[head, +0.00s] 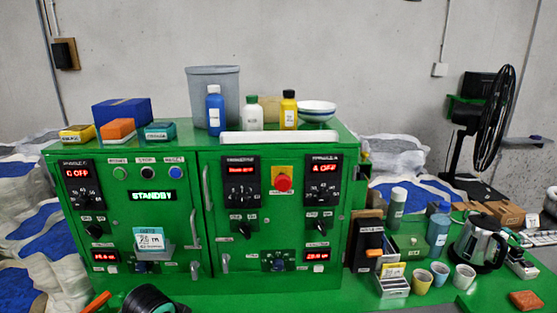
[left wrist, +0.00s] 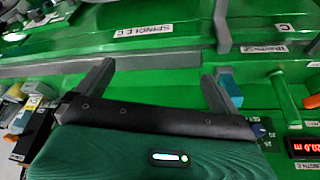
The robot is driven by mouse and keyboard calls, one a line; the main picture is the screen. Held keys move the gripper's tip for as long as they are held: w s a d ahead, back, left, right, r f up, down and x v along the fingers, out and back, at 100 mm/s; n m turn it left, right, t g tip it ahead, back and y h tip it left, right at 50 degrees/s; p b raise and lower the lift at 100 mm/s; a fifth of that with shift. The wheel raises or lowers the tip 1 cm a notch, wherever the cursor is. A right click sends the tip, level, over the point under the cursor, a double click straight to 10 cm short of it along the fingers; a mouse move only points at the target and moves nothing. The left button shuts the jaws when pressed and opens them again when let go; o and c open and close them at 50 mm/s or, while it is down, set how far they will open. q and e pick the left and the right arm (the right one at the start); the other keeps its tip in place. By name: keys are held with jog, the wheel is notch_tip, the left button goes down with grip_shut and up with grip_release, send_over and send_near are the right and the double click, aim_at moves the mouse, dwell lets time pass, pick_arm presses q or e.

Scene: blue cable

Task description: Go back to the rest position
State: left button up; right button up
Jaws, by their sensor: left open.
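My left gripper (left wrist: 158,71) is open in the left wrist view, with its two grey fingers spread apart and nothing between them. Behind the fingers is the green cabinet, whose front shows close by with a label reading SPINDLE C (left wrist: 144,30). I cannot tell whether the fingers touch it. In the head view the green cabinet (head: 270,205) stands in the middle, and a dark rounded shape shows at the bottom edge, possibly part of my left arm. My right gripper is in neither view. I see no blue cable.
On the cabinet stand a grey bin (head: 212,85), a blue bottle (head: 215,112), a bowl (head: 317,111) and boxes. To the right are a kettle (head: 478,245), cups and a black fan (head: 494,120). A red display (left wrist: 304,147) shows at the right in the wrist view.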

pick_arm(q)
jog(key=s+a+f+n+y, duration=0.1)
jog(key=s+f, duration=0.4)
jog(key=s, duration=0.8)
jog(key=s+a+f, duration=0.1)
jog(key=s+f, duration=0.3)
jog(key=s, duration=0.8)
notch_tip(320, 180, down, 34)
jog(key=g+b, duration=0.2)
jog(key=b, duration=0.2)
jog(key=s+a+f+g+b, duration=0.1)
jog(key=s+a+f+b, duration=0.1)
jog(key=s+f, duration=1.8)
notch_tip(320, 180, down, 4)
jog(key=shift+a+r+y+b, duration=0.3)
jog(key=shift+a+b, duration=0.1)
jog(key=shift+a, duration=0.35)
